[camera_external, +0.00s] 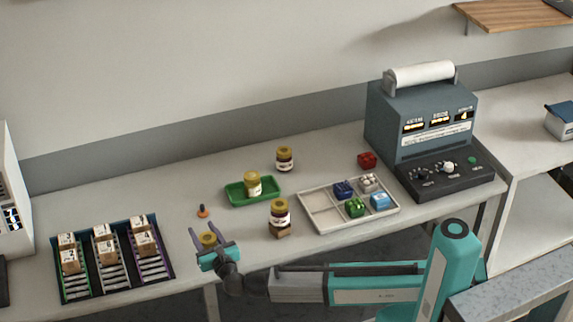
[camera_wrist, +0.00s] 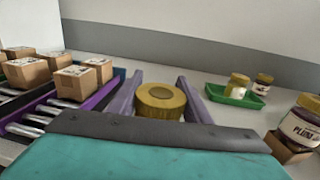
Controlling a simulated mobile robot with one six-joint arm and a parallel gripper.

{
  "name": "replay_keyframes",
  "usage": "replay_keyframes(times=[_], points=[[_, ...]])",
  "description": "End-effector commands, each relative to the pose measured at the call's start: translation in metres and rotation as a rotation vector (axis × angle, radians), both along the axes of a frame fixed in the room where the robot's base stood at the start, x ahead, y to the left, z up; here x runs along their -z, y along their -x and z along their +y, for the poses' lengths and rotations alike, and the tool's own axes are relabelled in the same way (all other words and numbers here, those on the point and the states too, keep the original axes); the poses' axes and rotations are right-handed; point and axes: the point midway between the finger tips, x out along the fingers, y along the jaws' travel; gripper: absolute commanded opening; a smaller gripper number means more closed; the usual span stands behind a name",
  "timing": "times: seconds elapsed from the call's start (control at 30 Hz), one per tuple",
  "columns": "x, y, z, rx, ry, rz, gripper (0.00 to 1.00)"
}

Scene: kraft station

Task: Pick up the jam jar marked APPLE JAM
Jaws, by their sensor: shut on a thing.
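A jar with a gold lid (camera_external: 208,238) is between the fingers of my gripper (camera_external: 209,245) at the front of the table. In the wrist view the lid (camera_wrist: 160,98) sits between the two purple-grey fingers (camera_wrist: 159,100), which are shut on the jar. Its label is hidden, so I cannot read its flavour. I cannot tell whether it is clear of the table. Another jar (camera_external: 279,212) stands on a small brown block; its label reads PLUM in the wrist view (camera_wrist: 301,126). One jar (camera_external: 253,184) is in the green tray, and one (camera_external: 285,158) stands behind it.
The green tray (camera_external: 235,195) lies right of a small orange-and-black object (camera_external: 202,211). A rack of cartons (camera_external: 115,277) is at left. A compartment tray (camera_external: 320,222) with coloured items, a red item (camera_external: 367,160) and a grey machine (camera_external: 420,115) are at right.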

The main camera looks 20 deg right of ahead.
Motion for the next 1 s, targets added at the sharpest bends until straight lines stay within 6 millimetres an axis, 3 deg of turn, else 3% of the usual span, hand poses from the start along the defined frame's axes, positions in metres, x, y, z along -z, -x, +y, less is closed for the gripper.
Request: replay_keyframes(times=[1.0], points=[[-0.012,0.087,-0.089,0.000,0.000,-0.002,0.10]])
